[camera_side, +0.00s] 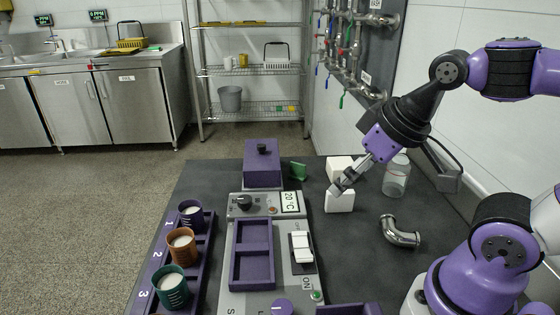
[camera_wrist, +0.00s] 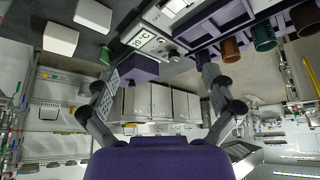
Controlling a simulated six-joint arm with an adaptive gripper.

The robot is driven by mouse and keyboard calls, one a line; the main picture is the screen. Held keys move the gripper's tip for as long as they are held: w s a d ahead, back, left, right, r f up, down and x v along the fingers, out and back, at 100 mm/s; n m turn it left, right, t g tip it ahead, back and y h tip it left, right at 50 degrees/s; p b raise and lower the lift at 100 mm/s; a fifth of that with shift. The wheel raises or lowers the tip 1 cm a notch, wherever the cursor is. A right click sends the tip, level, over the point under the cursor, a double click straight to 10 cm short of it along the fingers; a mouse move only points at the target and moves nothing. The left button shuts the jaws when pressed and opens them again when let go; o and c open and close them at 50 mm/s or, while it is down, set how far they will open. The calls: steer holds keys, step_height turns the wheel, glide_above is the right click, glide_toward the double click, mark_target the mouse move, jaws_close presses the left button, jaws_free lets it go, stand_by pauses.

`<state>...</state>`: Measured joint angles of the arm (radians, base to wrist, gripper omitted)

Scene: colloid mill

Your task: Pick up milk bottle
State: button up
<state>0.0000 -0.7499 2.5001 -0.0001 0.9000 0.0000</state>
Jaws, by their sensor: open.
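A clear, rounded bottle (camera_side: 397,178) stands on the dark bench at the right in the side view; it looks like the milk bottle, but its contents are hard to make out. My gripper (camera_side: 343,187) is in front of it and to its left, tilted down to the left, in front of two white blocks. The gripper is open and empty. In the wrist view its two fingers (camera_wrist: 160,74) are wide apart with nothing between them. The bottle cannot be made out in the wrist view.
White blocks (camera_side: 340,202) are beside my gripper. A curved metal pipe (camera_side: 400,232) lies right of centre. The grey mill panel (camera_side: 245,207) stands in the middle. Several cups stand in a purple rack (camera_side: 193,258) at the left. A small green object (camera_side: 298,170) lies behind.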

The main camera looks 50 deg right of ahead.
steer(key=m+g, duration=0.6)
steer(key=m, duration=2.9)
glide_above(403, 157)
step_height(403, 157, down, 4)
steer(key=shift+w+f, duration=0.1)
steer(key=shift+m, duration=0.3)
step_height(403, 157, down, 5)
steer(key=shift+r, duration=0.2)
steer(key=shift+a+f, duration=0.1)
steer(key=shift+f, duration=2.7)
steer(key=c, duration=0.9)
